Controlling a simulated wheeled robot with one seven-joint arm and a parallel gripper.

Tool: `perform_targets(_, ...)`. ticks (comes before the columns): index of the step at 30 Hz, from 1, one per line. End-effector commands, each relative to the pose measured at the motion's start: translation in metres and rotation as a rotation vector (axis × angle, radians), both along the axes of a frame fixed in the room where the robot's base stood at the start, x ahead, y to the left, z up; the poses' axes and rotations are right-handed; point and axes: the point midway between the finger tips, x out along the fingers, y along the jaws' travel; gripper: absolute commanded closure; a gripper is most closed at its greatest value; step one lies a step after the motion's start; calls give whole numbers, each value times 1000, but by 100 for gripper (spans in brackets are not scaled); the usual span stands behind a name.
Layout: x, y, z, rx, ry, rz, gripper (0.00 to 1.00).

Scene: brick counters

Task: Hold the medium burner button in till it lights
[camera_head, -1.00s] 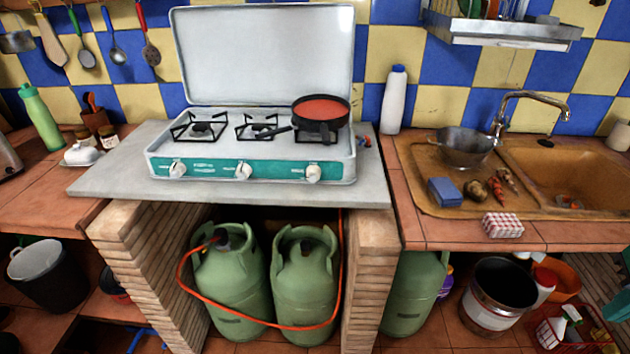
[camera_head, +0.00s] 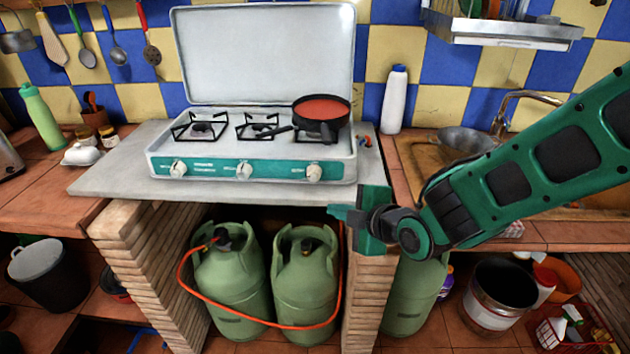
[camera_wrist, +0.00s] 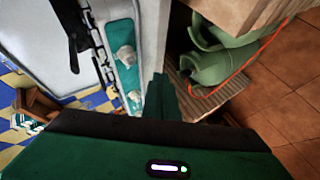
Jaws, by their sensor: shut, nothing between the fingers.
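A camping stove (camera_head: 250,145) with a raised white lid stands on the grey counter slab. Its teal front panel carries three white knobs: left (camera_head: 178,169), middle (camera_head: 244,169) and right (camera_head: 313,172). I cannot read which one is the medium burner's. My gripper (camera_head: 333,211) is shut and empty, its tip pointing left, in front of the slab's edge, below and right of the right knob and apart from it. In the wrist view the gripper fingers (camera_wrist: 160,88) show beside the teal panel, with two knobs (camera_wrist: 126,56) visible.
A red-filled pan (camera_head: 321,110) sits on the right burner. Green gas bottles (camera_head: 306,280) with an orange hose stand below the slab between brick pillars (camera_head: 368,290). A white bottle (camera_head: 396,100) stands right of the stove. My arm covers part of the sink.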

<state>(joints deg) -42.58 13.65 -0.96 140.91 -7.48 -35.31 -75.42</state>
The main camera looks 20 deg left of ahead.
Motion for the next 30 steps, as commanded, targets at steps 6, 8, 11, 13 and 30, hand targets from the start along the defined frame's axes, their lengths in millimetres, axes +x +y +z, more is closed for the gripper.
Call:
perform_targets(6, -24, 43, -1, 19, -93, 108, 100)
perform_targets(8, -26, 46, 0, 22, -100, 115, 100)
perform_targets(11, -26, 47, 0, 22, -104, 118, 100)
perform_targets(13, -26, 47, 1, 22, -104, 117, 100)
perform_targets(30, 9, 54, 0, 23, -102, 112, 100)
